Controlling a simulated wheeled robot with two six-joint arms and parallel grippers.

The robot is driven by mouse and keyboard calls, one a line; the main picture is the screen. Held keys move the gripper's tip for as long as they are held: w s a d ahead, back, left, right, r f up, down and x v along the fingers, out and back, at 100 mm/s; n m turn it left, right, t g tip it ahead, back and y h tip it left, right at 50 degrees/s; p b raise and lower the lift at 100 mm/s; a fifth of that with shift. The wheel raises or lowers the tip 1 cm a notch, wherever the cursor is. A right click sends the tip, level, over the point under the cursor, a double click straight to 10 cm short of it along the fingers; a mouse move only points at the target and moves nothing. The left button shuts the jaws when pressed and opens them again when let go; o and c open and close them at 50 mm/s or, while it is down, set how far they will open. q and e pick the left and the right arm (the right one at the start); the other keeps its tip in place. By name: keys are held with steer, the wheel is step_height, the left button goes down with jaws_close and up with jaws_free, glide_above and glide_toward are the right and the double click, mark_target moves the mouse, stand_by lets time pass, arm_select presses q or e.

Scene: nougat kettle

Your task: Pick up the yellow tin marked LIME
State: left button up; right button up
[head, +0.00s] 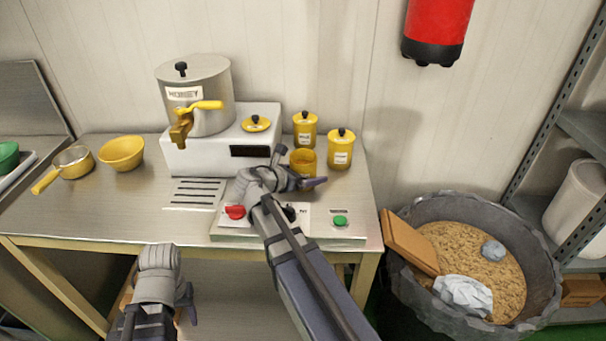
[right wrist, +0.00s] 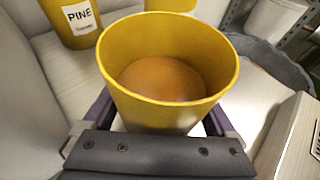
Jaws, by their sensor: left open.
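An open yellow tin (head: 302,163) with orange-brown contents stands on the steel table; it fills the middle of the right wrist view (right wrist: 170,45). Its label is hidden. My right gripper (head: 299,171) has its fingers on either side of this tin; whether they press on it is unclear. Two lidded yellow tins stand behind it, one at the back (head: 305,131) and one to the right (head: 340,153); their labels are too small to read in the head view. The right wrist view shows one tin marked PINE (right wrist: 78,22). My left gripper (head: 187,307) is open and empty before the table.
A steel kettle marked HONEY (head: 205,100) with a yellow tap stands on a white base (head: 205,155), beside a yellow lid (head: 256,124). Yellow bowl (head: 121,153), yellow-handled pan (head: 73,161) and control panel with red (head: 235,212) and green (head: 340,221) buttons. A bin (head: 545,275) stands right.

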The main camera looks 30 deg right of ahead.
steer(key=c, duration=1.3)
steer(key=shift+r, duration=0.15)
step_height(320, 180, up, 18)
steer(key=p, duration=1.8)
